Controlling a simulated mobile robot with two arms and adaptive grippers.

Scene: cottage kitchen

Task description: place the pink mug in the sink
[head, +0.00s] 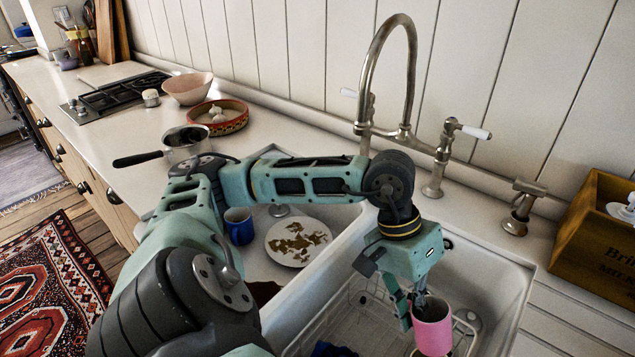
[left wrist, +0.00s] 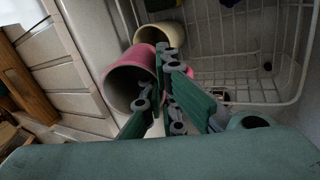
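The pink mug (head: 434,328) is inside the right basin of the white sink (head: 497,278), above or at the wire rack; I cannot tell whether it touches the rack. My left gripper (head: 418,300) reaches down into this basin at the mug's left side. In the left wrist view the mug (left wrist: 122,82) shows its dark opening, with my left gripper's green fingers (left wrist: 165,72) closed at its side, seemingly on the handle, which they mostly hide. My right gripper is out of view.
A cream cup (left wrist: 158,37) lies beside the pink mug. A wire rack (left wrist: 240,75) lines the basin. A blue mug (head: 239,226) and a dirty plate (head: 298,242) are in the left basin. The tall tap (head: 405,80) rises behind; a wooden crate (head: 595,235) stands right.

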